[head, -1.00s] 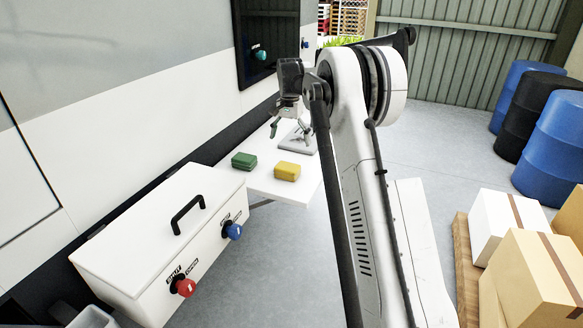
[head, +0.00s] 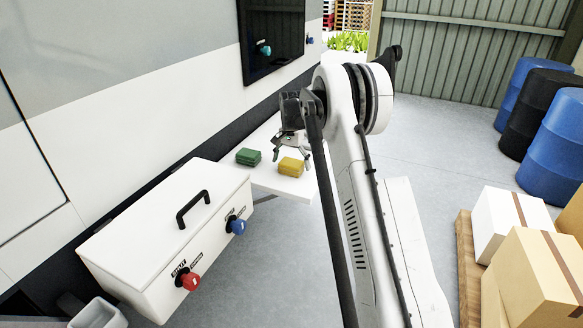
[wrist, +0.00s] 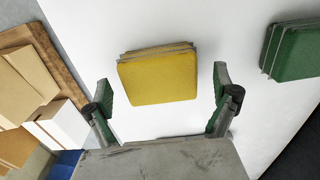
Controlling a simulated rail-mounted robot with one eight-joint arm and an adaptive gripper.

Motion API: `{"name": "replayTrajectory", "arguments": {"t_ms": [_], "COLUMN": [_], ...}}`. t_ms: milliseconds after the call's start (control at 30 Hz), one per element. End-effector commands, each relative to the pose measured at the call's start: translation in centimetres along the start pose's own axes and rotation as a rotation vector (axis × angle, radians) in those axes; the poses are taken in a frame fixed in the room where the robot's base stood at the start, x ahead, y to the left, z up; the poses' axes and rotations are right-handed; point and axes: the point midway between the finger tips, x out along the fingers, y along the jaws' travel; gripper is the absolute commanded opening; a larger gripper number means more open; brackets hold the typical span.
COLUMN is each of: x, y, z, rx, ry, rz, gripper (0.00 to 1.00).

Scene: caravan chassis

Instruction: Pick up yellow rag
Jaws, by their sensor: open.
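The yellow rag (head: 291,167) is a folded, block-like pad lying on a white shelf (head: 268,186). In the wrist view the yellow rag (wrist: 160,78) lies ahead of my gripper (wrist: 163,92), roughly centred between the two fingers. My gripper (head: 291,144) is open and empty, just behind and above the rag in the head view. The fingers do not appear to touch the rag; the exact height gap is hard to tell. A green rag (head: 248,157) lies to the left of the yellow one, and the green rag (wrist: 296,52) is at the upper right in the wrist view.
A white box (head: 150,235) with a black handle, a red knob (head: 191,281) and a blue knob (head: 238,227) stands in front of the shelf. The caravan wall (head: 120,90) runs along the left. Cardboard boxes (head: 540,275) and barrels (head: 555,135) stand at right.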

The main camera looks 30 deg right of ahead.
Motion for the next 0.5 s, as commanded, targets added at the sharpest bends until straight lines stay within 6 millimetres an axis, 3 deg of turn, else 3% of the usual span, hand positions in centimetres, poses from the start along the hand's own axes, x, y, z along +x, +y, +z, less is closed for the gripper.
{"name": "replayTrajectory", "arguments": {"t_ms": [133, 367, 500], "x": [1.6, 1.8, 1.8], "y": [0.1, 0.1, 0.1], "z": [0.0, 0.0, 0.0], "rx": [0.0, 0.0, 0.001], "ry": [0.0, 0.0, 0.0], "rz": [0.0, 0.0, 0.0], "gripper": [0.94, 0.94, 0.75]}}
